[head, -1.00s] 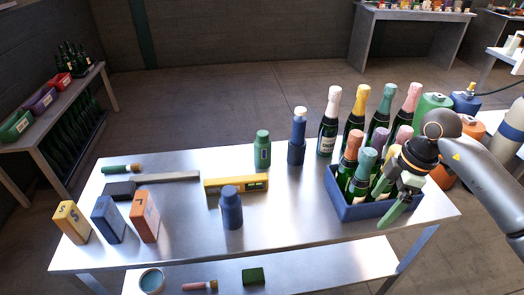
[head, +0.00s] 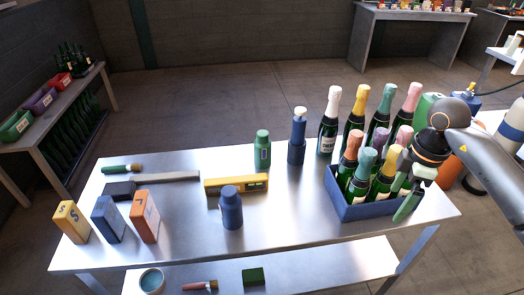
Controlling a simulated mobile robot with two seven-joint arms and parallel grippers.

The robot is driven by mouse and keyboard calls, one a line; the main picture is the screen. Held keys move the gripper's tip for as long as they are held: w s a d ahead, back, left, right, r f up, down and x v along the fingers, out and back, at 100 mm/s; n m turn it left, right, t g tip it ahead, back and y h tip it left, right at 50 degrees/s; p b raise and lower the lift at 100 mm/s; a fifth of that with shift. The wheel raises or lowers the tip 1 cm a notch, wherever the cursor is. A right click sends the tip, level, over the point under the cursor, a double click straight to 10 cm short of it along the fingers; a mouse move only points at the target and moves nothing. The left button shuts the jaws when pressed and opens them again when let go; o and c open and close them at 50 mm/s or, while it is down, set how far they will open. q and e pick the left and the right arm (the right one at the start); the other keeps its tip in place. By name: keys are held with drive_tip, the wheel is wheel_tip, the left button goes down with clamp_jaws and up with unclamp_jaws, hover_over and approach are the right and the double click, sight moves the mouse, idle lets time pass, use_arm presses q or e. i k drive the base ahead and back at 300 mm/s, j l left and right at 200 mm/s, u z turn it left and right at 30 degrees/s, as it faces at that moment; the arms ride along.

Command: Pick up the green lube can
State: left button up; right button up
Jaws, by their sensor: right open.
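The green lube can (head: 262,150) stands upright near the back middle of the metal table (head: 290,225), with a pale label on its side. My right gripper (head: 400,198) is open and empty at the right, over the right end of the blue crate (head: 368,211) of bottles, well to the right of the can. It partly hides the crate's right end. My left gripper is not in view.
A blue bottle (head: 231,207) and a yellow level (head: 236,184) are in front of the can. A dark blue tool with a white knob (head: 298,136) stands right of it. Tall bottles (head: 329,120) stand behind the crate. Boxes (head: 145,215) and a mallet (head: 160,181) are at left.

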sight(263, 145)
drive_tip(key=i+u, duration=0.75)
drive_tip(key=k, duration=0.1)
